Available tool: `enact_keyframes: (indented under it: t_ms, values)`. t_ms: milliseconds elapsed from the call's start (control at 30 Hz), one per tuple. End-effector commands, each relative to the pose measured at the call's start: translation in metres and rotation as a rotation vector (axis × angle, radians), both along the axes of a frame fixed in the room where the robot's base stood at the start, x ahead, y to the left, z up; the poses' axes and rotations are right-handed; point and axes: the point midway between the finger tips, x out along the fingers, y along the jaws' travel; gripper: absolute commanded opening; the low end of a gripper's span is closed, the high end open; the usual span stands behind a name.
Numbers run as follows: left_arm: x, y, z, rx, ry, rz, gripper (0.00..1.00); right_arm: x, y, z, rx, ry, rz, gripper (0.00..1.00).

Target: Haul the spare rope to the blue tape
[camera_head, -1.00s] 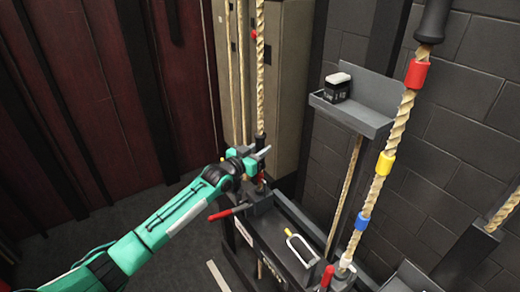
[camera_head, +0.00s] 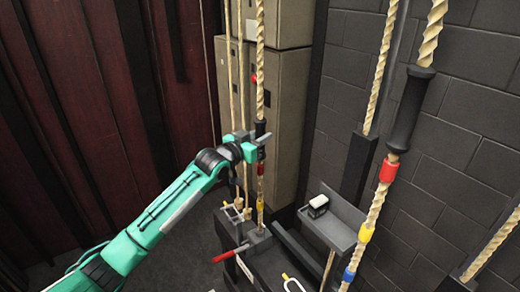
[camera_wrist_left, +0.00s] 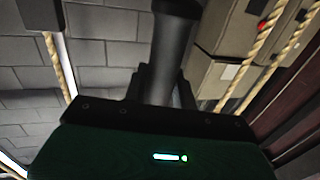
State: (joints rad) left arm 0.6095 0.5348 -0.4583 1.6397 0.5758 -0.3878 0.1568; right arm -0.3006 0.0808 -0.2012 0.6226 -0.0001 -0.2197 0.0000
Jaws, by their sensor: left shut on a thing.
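My left gripper (camera_head: 257,141) is shut on the black sleeve (camera_head: 260,128) of a twisted tan rope (camera_head: 260,62). In the left wrist view this sleeve (camera_wrist_left: 171,55) stands between the fingers. Below the gripper, this rope carries red tape (camera_head: 260,170) and yellow tape (camera_head: 260,204); I see no blue on it. A thicker-looking, nearer rope (camera_head: 431,35) at the right has its own black sleeve (camera_head: 410,108), red tape (camera_head: 388,172), yellow tape (camera_head: 365,234) and blue tape (camera_head: 348,275). No label shows which rope is the spare. My right gripper is out of view.
A grey shelf (camera_head: 338,230) holds a small black-and-white box (camera_head: 318,206). A red lever handle (camera_head: 230,254) sticks out from the dark rail below the held rope. Tan cabinets (camera_head: 287,100) stand behind, with a block wall at the right. More ropes hang nearby.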

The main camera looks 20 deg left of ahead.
Motion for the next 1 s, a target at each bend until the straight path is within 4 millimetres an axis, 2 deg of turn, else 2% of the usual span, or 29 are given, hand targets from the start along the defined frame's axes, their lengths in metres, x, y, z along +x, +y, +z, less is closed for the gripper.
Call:
enact_keyframes:
  t_ms: [33,200,300,500,900,933,1000]
  values:
    - [0.0,0.001,0.026,0.001,-0.009,0.001,0.0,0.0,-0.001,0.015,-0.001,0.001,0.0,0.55]
    - [0.0,0.001,0.059,0.0,-0.007,0.001,0.0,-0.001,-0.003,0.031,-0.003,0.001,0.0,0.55]
    - [0.0,0.001,0.071,0.001,-0.005,0.001,0.0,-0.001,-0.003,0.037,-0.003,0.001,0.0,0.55]
    - [0.0,0.001,0.083,0.001,-0.002,0.001,0.0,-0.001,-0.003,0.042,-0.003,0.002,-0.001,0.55]
    - [0.0,0.001,0.083,0.003,0.002,0.001,0.0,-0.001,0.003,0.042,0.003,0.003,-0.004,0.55]
    - [0.0,0.001,0.083,0.003,0.002,0.001,0.31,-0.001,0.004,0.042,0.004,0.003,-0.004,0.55]
    - [0.0,0.001,0.083,0.002,0.002,0.001,0.45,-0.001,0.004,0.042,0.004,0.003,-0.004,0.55]
